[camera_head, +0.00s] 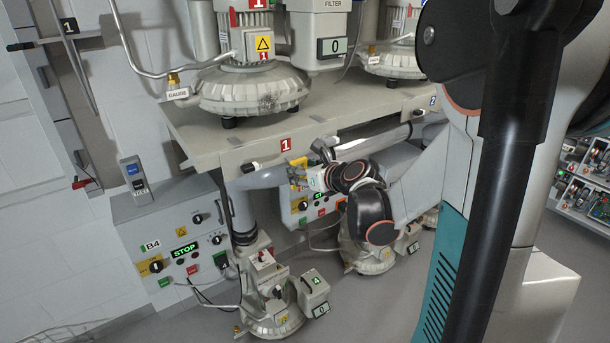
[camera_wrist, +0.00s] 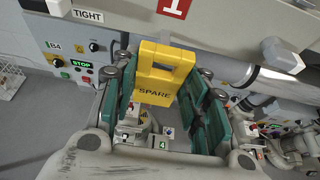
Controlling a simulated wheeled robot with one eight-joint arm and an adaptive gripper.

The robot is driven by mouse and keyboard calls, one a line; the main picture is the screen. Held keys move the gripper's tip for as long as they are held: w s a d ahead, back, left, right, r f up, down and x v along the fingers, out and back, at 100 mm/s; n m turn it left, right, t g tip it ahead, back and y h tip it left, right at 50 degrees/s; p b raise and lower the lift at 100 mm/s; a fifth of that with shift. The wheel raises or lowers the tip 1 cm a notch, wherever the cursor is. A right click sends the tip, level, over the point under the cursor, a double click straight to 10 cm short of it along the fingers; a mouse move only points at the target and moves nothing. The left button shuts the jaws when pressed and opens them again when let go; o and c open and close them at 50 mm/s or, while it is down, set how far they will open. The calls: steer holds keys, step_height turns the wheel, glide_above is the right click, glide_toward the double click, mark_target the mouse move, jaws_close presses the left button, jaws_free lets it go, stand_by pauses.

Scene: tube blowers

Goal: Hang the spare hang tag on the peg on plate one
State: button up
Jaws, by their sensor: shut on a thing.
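The spare hang tag (camera_wrist: 155,86) is yellow, reads SPARE and has a window near its top. It stands upright between the green pads of my gripper (camera_wrist: 163,105), which is shut on it. In the head view the yellow tag (camera_head: 299,162) shows above my gripper (camera_head: 297,178), just below plate one (camera_head: 286,145), a red plate with a white 1 on the bench's front edge. The wrist view shows plate one (camera_wrist: 174,7) above the tag and slightly right. A short pale stub (camera_wrist: 282,56) juts out right of it; I cannot tell whether this is the peg.
A control box marked B4 (camera_head: 165,234) with a green STOP display stands at the left. A thick grey pipe (camera_head: 262,178) runs beneath the bench edge. Blower units (camera_head: 270,318) stand on the floor below. A TIGHT label (camera_wrist: 88,15) is left of plate one.

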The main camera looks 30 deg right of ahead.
steer(key=shift+w+a, duration=0.1)
steer(key=shift+w, duration=1.95)
steer(key=shift+w+f+b, duration=0.2)
steer(key=shift+f+b, duration=0.1)
steer(key=shift+b, duration=0.3)
steer(key=o, duration=0.9)
steer(key=shift+w+f, duration=0.1)
steer(key=shift+o, duration=0.2)
steer(key=v, duration=0.7)
steer(key=shift+s, duration=0.25)
